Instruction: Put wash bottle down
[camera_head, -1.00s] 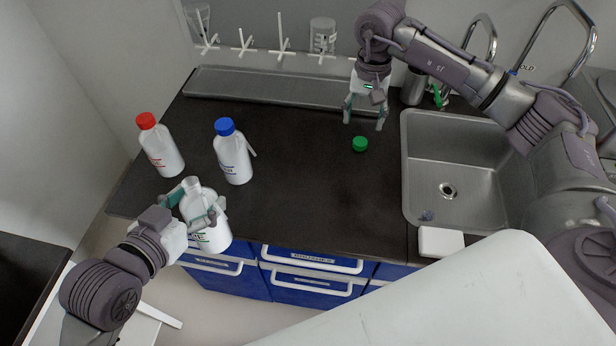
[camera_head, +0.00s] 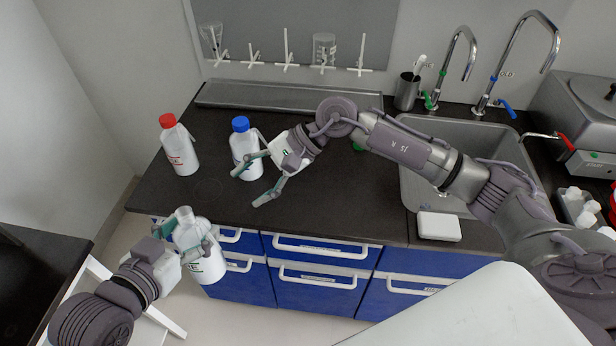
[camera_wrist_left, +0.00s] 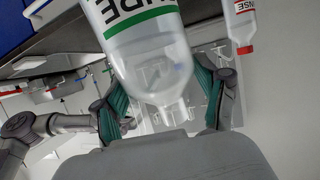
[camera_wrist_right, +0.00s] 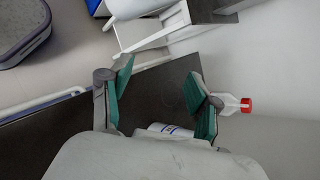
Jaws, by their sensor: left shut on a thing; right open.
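The held wash bottle (camera_head: 207,268) is white, has no cap and stands upright. My left gripper (camera_head: 186,236) is shut around its upper part, in front of the counter's front edge. In the left wrist view, this bottle (camera_wrist_left: 150,50) shows a green stripe and an open neck between the fingers. My right gripper (camera_head: 247,188) is open and empty over the counter, near the blue-capped bottle (camera_head: 245,150). The right wrist view shows part of that bottle (camera_wrist_right: 168,129) beside the open fingers. A green cap (camera_head: 357,147) lies on the counter, partly hidden by my right arm.
A red-capped bottle (camera_head: 180,150) stands at the counter's (camera_head: 330,210) left end. The counter's front middle is clear. The sink (camera_head: 425,190) is to the right, with a white block (camera_head: 438,227) at its front edge. A drying rack with glassware stands behind.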

